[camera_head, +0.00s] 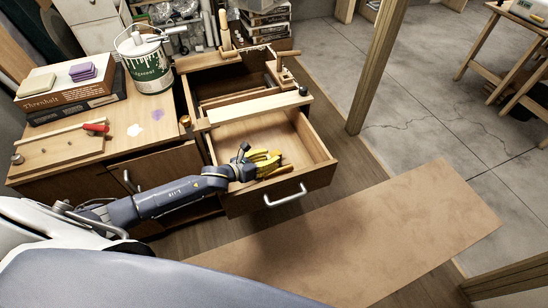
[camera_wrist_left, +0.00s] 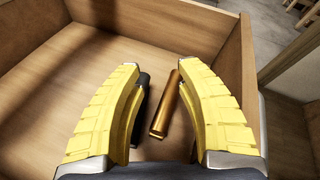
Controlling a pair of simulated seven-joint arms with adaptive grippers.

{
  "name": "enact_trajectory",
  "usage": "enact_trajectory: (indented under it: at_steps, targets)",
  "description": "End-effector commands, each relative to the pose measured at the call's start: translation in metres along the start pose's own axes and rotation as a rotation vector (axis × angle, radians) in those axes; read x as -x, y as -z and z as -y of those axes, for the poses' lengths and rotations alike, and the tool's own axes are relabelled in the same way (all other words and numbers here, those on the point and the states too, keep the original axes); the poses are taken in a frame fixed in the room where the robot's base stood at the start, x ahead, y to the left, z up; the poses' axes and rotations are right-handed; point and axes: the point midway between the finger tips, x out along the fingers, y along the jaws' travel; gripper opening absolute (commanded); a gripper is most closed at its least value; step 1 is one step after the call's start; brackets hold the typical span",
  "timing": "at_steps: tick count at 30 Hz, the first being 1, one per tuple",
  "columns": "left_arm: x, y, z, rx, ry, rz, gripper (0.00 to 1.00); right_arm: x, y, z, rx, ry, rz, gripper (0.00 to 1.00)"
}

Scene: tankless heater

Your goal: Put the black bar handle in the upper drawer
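The upper drawer (camera_head: 305,182) is pulled out of the wooden cabinet, and its wall also shows in the left wrist view (camera_wrist_left: 190,25). My left gripper (camera_head: 268,160) has yellow fingers and reaches into the drawer near its front. In the left wrist view the fingers (camera_wrist_left: 168,85) are spread apart with nothing clamped between them. The black bar handle (camera_wrist_left: 140,100) lies in the drawer, partly hidden by the left-hand finger. A brown bar (camera_wrist_left: 166,105) lies beside it, between the fingers as seen from the wrist. My right gripper is not in view.
A light wooden plank (camera_head: 258,107) crosses the back of the drawer. A paint can (camera_head: 148,67), boxes (camera_head: 70,96) and a board with a red-handled tool (camera_head: 60,148) stand on the cabinet top. A wide brown panel (camera_head: 400,225) lies in front.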

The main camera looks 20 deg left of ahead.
Motion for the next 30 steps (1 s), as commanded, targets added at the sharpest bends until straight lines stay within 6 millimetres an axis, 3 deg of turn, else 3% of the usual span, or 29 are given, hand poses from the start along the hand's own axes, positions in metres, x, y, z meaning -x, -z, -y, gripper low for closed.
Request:
enact_trajectory:
  at_steps: [6, 15, 30]
  targets:
    - [0.043, 0.001, 0.000, 0.000, 0.001, -0.002, 0.36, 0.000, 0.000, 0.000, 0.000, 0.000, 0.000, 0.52]
    - [0.081, 0.001, 0.000, 0.000, 0.000, -0.001, 0.36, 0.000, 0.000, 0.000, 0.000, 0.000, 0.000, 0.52]
    - [0.093, -0.001, 0.000, 0.000, 0.001, 0.001, 0.36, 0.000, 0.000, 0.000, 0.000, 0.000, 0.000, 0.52]
